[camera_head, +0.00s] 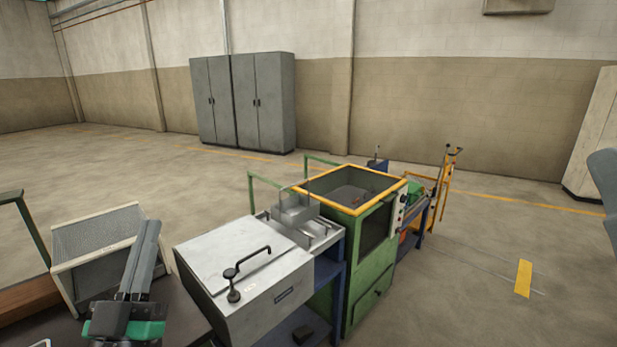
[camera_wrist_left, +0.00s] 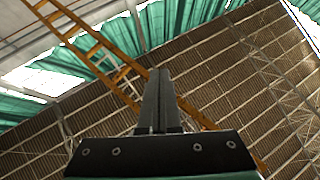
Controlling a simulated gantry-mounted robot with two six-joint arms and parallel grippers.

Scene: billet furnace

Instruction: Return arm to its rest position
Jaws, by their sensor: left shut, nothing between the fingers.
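My left gripper (camera_head: 149,228) is at the lower left of the head view, with its two dark fingers pressed together and nothing between them. The fingers point upward, in front of a mesh-faced box. In the left wrist view the left gripper (camera_wrist_left: 159,72) shows shut against the ceiling, so that camera looks up. My right gripper is not in view.
A grey-white furnace box (camera_head: 215,257) with a black lid handle stands right of the left gripper. A green machine (camera_head: 352,280) with a yellow-framed top stands beyond it. The mesh-faced box (camera_head: 98,240) is close behind the gripper. Open floor lies at right.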

